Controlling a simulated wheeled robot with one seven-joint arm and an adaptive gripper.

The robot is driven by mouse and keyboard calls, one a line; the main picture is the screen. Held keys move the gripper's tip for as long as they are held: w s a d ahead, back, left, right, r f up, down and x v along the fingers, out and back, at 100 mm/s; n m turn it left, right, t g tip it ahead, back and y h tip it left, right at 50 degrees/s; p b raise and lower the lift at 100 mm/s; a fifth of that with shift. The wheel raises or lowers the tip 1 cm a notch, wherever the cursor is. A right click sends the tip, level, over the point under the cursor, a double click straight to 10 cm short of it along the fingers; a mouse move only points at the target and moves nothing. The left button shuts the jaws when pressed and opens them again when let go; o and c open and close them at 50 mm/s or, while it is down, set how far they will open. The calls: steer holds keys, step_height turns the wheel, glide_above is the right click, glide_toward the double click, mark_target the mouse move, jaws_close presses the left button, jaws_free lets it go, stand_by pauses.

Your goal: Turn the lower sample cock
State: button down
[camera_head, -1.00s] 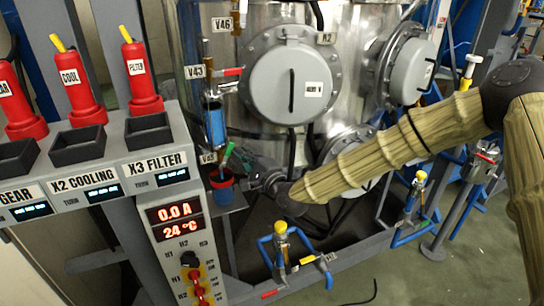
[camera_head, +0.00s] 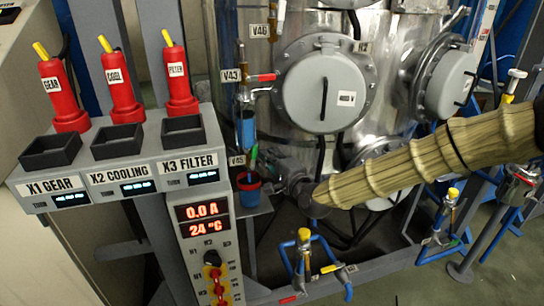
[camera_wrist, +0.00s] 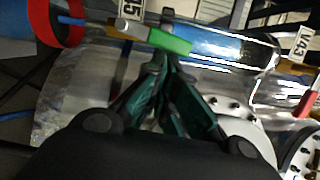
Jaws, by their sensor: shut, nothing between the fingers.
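The lower sample cock, by the V45 label (camera_head: 237,160), has a green handle (camera_head: 254,156). In the wrist view the green handle (camera_wrist: 168,38) lies across the picture, with a pale end at its left. My gripper (camera_wrist: 163,62) is shut and empty, its dark green fingers converging just below the handle. Whether the tips touch the handle cannot be told. In the head view my gripper (camera_head: 268,168) is small and dark, just right of the cock. A blue bucket with a red rim (camera_head: 248,184) stands below; its rim also shows in the wrist view (camera_wrist: 78,22).
Above is the V43 cock with a red handle (camera_head: 262,78), over a blue-filled sight glass (camera_head: 247,128). The steel vessel with a round hatch (camera_head: 325,92) stands behind. The control panel (camera_head: 208,228) is at left. Yellow-capped valves (camera_head: 304,236) stand in front on blue pipes.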

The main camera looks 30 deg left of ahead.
steer(key=shift+w+d, duration=0.1)
steer(key=s+d+f+b, duration=0.1)
steer(key=s+d, duration=0.2)
steer(key=d, duration=0.8)
steer(key=shift+d, duration=0.1)
stand_by(0.7)
